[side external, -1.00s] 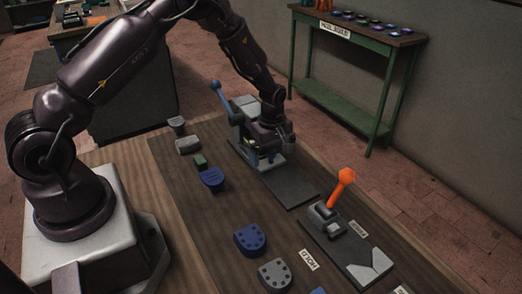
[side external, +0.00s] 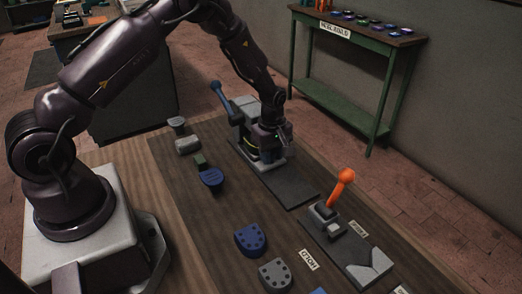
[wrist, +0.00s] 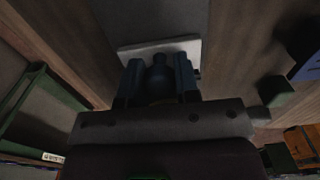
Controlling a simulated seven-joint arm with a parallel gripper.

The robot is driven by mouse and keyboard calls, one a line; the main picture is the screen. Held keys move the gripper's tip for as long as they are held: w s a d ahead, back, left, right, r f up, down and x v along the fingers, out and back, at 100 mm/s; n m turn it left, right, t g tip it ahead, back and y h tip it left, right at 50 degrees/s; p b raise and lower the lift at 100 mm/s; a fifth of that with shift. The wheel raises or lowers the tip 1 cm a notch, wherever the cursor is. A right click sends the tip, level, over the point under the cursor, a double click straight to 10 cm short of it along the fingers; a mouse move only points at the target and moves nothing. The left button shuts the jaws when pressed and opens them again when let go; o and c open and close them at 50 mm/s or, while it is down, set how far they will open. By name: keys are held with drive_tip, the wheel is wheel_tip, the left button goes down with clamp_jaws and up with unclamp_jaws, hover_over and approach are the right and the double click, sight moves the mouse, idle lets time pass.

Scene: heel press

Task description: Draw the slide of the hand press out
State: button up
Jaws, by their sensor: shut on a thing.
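The hand press (side external: 243,107) is a grey block with a blue lever (side external: 219,97), standing at the far end of a dark base plate (side external: 287,188). My gripper (side external: 266,158) is low at the front of the press and hides much of it in the side view. In the wrist view my gripper (wrist: 158,78) has its fingers on both sides of a blue-grey rounded knob (wrist: 158,80), shut on it. A pale flat plate (wrist: 185,47), which looks like the slide, shows just beyond the knob. How far the slide is out is hard to tell.
An orange-handled clamp (side external: 342,187) stands right of the press. Blue (side external: 250,239) and grey (side external: 275,274) heel-shaped pieces lie in front. A blue piece (side external: 211,178) and small blocks (side external: 187,145) lie left. The base plate in front of the press is bare.

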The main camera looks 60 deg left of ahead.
drive_tip(key=shift+d, duration=6.4)
drive_tip(key=o, duration=1.5)
drive_tip(key=shift+o, duration=0.2)
drive_tip(key=shift+r, duration=1.75)
drive_tip(key=shift+r, duration=0.1)
drive_tip(key=shift+r, duration=0.9)
drive_tip(key=shift+r, duration=0.1)
